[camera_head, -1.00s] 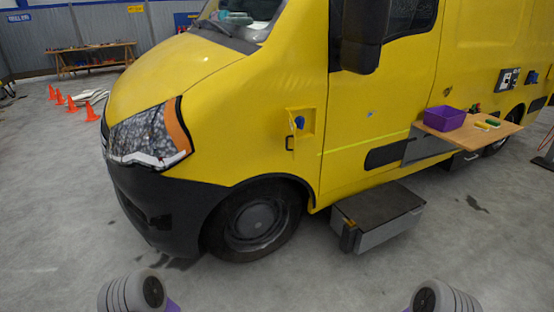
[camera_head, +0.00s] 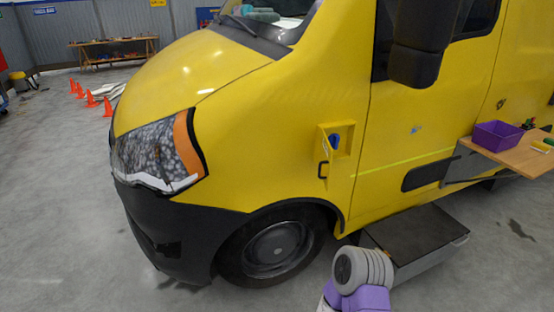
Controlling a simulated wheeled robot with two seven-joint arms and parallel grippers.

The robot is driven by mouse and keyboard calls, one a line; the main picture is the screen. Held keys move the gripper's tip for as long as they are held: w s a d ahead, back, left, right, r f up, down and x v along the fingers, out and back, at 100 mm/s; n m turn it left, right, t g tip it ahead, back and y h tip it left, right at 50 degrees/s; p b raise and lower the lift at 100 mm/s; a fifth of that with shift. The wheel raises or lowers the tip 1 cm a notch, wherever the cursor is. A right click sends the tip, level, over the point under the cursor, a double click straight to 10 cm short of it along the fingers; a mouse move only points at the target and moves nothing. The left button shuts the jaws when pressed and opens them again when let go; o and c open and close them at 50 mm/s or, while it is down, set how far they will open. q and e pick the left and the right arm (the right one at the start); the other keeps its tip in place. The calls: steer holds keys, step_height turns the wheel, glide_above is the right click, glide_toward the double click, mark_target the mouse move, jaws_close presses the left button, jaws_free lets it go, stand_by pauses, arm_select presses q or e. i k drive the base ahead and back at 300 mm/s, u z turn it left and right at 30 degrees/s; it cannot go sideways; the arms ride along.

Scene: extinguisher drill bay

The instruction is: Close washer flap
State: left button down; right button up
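The washer flap (camera_head: 323,150) is a small yellow panel on the side of the yellow van, above the front wheel. It stands open at the left of a small recess. A blue cap (camera_head: 335,142) shows inside the recess. A black handle (camera_head: 323,170) shows at the flap's lower left. Neither of my grippers is in view. Only a grey and purple part of one of my arms shows at the bottom, below and apart from the flap.
The front wheel (camera_head: 275,250) and black bumper (camera_head: 170,235) are below the flap. A dark-topped step (camera_head: 420,235) juts out at right. A wooden shelf (camera_head: 515,158) holds a purple bin (camera_head: 497,135). Orange cones (camera_head: 92,98) stand far left.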

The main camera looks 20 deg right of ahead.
mark_target(327, 155)
steer(key=z, duration=0.6)
steer(key=i, duration=1.05)
steer(key=z, duration=0.95)
